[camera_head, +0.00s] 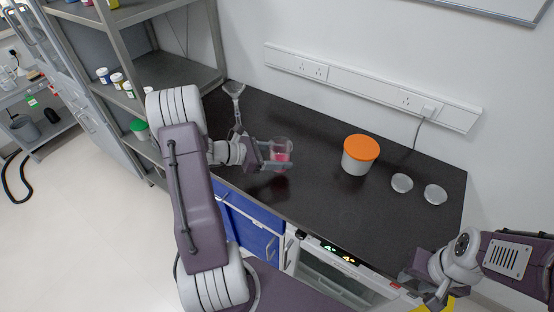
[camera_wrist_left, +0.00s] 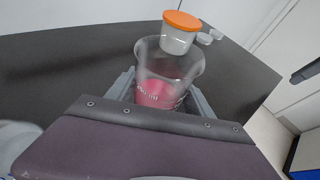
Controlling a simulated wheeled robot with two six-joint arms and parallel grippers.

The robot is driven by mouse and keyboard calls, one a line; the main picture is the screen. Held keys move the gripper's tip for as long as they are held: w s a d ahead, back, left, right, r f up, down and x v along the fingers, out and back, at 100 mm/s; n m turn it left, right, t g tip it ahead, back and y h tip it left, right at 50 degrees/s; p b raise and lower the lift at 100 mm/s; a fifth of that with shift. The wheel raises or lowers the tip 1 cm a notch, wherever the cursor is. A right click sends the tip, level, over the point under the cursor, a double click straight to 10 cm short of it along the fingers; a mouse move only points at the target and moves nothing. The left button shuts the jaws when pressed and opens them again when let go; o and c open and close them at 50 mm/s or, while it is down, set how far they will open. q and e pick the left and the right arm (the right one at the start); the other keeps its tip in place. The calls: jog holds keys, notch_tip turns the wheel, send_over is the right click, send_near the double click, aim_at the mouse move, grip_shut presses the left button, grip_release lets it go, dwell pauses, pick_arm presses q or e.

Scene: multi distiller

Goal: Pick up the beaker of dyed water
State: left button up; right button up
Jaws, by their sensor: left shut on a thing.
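A clear beaker with pink-red liquid in its lower part (camera_head: 281,151) is over the black bench top in the head view. My left gripper (camera_head: 279,162) is shut on the beaker, with a finger on each side of it. The beaker also shows in the left wrist view (camera_wrist_left: 166,78), roughly upright between the fingers. I cannot tell whether its base touches the bench. My right gripper (camera_head: 428,290) is at the lower right, in front of the bench and away from the beaker; its fingers are not clear.
A white tub with an orange lid (camera_head: 360,155) stands on the black bench (camera_head: 320,195) right of the beaker. Two small clear dishes (camera_head: 402,183) lie further right. A funnel-topped stand (camera_head: 235,92) is at the back left. Grey shelves with bottles (camera_head: 165,75) rise at left.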

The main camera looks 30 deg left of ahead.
pick_arm(q)
jog(key=s+d+r, duration=0.2)
jog(key=d+r, duration=0.4)
jog(key=d, duration=0.4)
jog(key=shift+s+r, duration=0.15)
jog(key=shift+s, duration=0.05)
